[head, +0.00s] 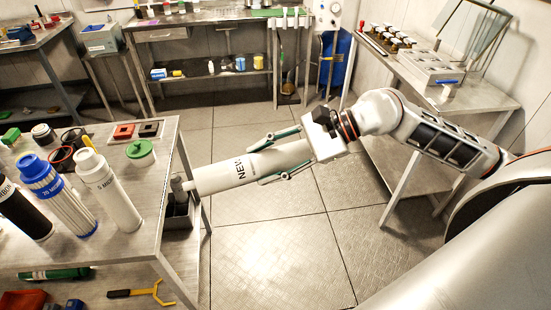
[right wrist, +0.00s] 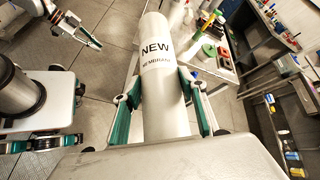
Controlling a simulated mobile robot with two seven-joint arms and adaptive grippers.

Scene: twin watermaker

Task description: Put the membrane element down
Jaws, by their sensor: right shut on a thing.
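The membrane element (head: 240,170) is a white cylinder marked NEW, held nearly level, its far end pointing left. My right gripper (head: 274,158) is shut on it, with one green-padded finger on each side. The right wrist view shows the same cylinder (right wrist: 158,70) running away between the fingers (right wrist: 165,105), with the words NEW MEMBRANE upward. My left gripper (right wrist: 85,32) shows small in the right wrist view.
On the left table stand a white cartridge (head: 108,190), a blue-capped cartridge (head: 62,190), a dark cylinder (head: 20,205) and a green-lidded pot (head: 140,152). The middle floor (head: 270,245) is clear. A bench (head: 455,95) stands right.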

